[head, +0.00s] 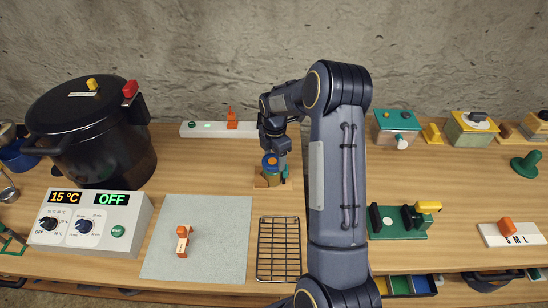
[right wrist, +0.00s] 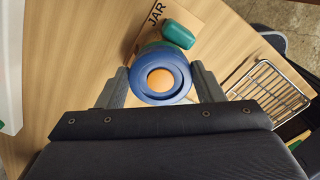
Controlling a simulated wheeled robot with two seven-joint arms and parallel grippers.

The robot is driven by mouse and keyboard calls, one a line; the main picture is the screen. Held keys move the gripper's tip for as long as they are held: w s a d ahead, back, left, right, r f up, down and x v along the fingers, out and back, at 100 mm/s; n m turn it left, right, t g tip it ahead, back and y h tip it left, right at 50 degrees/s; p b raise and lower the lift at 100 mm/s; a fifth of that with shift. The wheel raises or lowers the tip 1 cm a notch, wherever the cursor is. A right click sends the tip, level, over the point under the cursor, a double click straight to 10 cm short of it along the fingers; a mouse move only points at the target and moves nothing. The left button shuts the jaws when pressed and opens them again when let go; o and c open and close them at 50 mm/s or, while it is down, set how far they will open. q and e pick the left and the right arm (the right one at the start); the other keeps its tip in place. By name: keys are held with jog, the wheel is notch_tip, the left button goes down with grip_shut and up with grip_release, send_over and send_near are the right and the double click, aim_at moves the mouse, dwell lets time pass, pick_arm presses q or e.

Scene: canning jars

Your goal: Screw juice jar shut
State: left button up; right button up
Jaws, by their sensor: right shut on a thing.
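The jar's blue lid (right wrist: 160,60) with an orange centre faces the camera in the right wrist view. It also shows small in the head view (head: 270,161), by a brown stand (head: 261,182). My right gripper (right wrist: 162,82) comes at it with one finger on each side, shut on the lid; it also shows in the head view (head: 275,150). The jar's body is mostly hidden under the lid, so I cannot tell how far the lid is turned. My left gripper is not in view.
A brown board marked JAR (right wrist: 165,18) and a green piece (right wrist: 178,34) lie close beside the lid. A wire rack (head: 279,248) and a grey mat (head: 197,235) lie in front. A black pot (head: 95,130) and control box (head: 92,222) stand left.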

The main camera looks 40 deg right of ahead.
jog(key=shift+m, duration=0.5)
jog(key=m, duration=0.3)
jog(key=shift+s+a+b, duration=0.1)
jog(key=shift+b, duration=0.25)
jog(key=shift+m, duration=0.8)
jog(key=m, duration=0.3)
jog(key=shift+s+a+m+b, duration=0.1)
jog(key=shift+s+m+b, duration=0.05)
jog(key=shift+m+b, duration=0.15)
jog(key=shift+m, duration=0.5)
